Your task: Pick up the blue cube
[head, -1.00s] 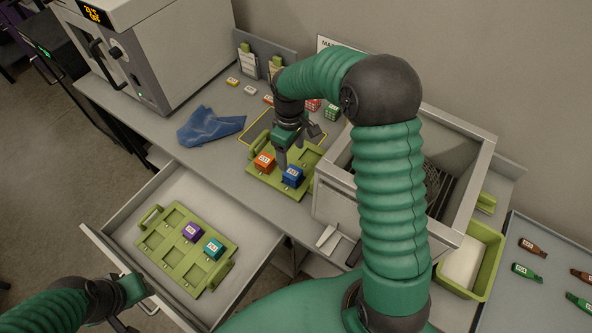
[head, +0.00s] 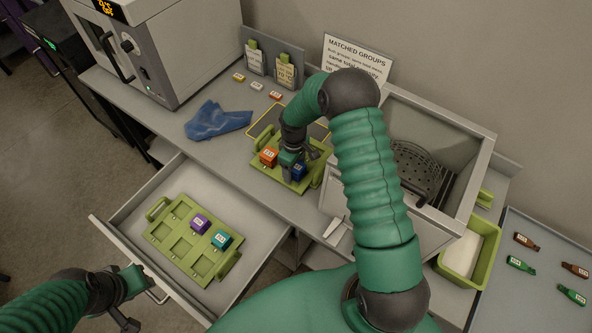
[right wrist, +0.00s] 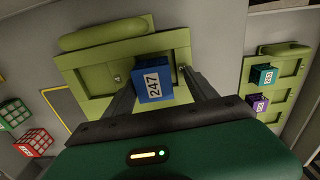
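The blue cube (head: 299,172), labelled 247, sits on the green tray (head: 262,173) on the counter, partly hidden by my right gripper (head: 292,168). The orange cube (head: 268,156) sits beside the blue one. My left gripper (head: 132,285) is at the open drawer's front, by its handle; its fingers are unclear.
The open drawer (head: 262,262) holds a green tray (head: 165,232) with a purple cube (head: 200,222) and a teal cube (head: 221,239). A metal basin (head: 462,150) stands right of the counter tray. A blue cloth (head: 217,121) lies to the left.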

